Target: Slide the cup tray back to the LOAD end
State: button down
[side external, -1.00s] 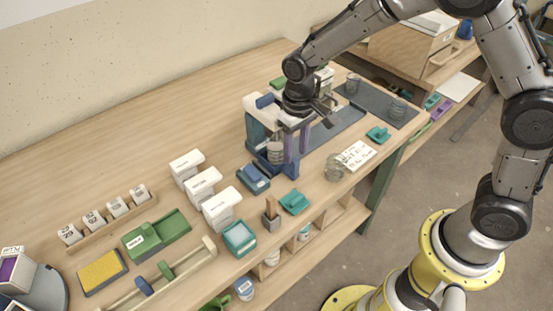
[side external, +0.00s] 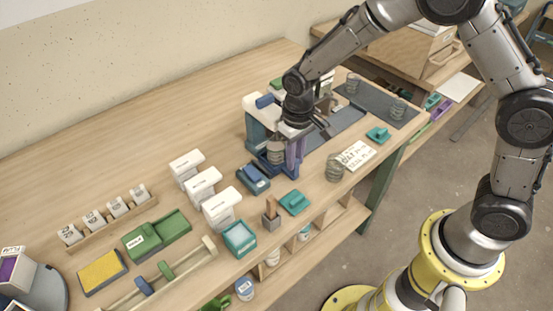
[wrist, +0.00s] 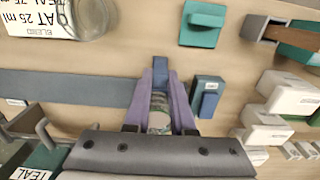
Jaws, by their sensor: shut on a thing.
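The cup tray (side external: 287,171) is a dark blue carrier at the near left end of a flat blue-grey track (side external: 346,120). A ribbed grey cup (side external: 276,152) stands in it. The fingers partly hide the tray. I cannot read a LOAD mark.
A white-topped dispenser (side external: 258,105) stands close behind the tray. A blue block (side external: 253,180) lies just left of it. The track's strip is clear towards the far right.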

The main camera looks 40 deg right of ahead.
jog(key=shift+d, duration=5.5)
jog(key=shift+w+d+r, duration=0.1)
jog(key=shift+d, duration=5.55)
jog(key=shift+d, duration=4.5)
jog(key=c, duration=0.8)
grip_release()
jog(key=shift+c, duration=0.2)
